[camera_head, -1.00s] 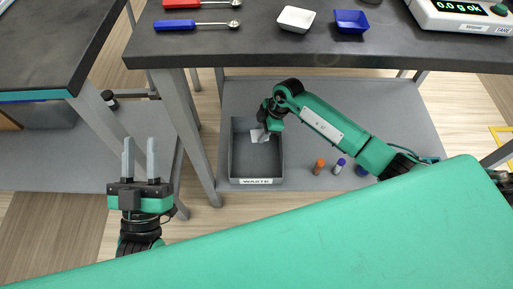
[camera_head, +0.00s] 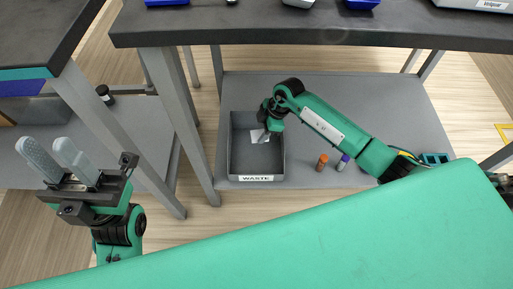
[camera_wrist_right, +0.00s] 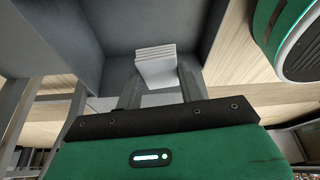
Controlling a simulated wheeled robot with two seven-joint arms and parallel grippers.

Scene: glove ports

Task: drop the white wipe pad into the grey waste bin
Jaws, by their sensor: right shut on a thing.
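The grey waste bin (camera_head: 236,160) stands on the lower shelf, with a WASTE label on its front. My right gripper (camera_wrist_right: 158,84) reaches over the bin and is shut on the white wipe pad (camera_wrist_right: 155,66), a folded stack between its fingers. In the head view the white wipe pad (camera_head: 260,136) shows as a small patch beside the right wrist, over the bin's inside. The bin's inside wall (camera_wrist_right: 125,28) fills the upper middle of the right wrist view. My left gripper (camera_head: 58,160) is open and empty at the left, away from the bin.
An orange-capped bottle (camera_head: 321,162) and a purple-capped bottle (camera_head: 342,162) stand on the shelf (camera_head: 380,100) right of the bin. The dark bench top (camera_head: 300,28) overhangs at the back. A table leg (camera_head: 192,130) stands just left of the bin.

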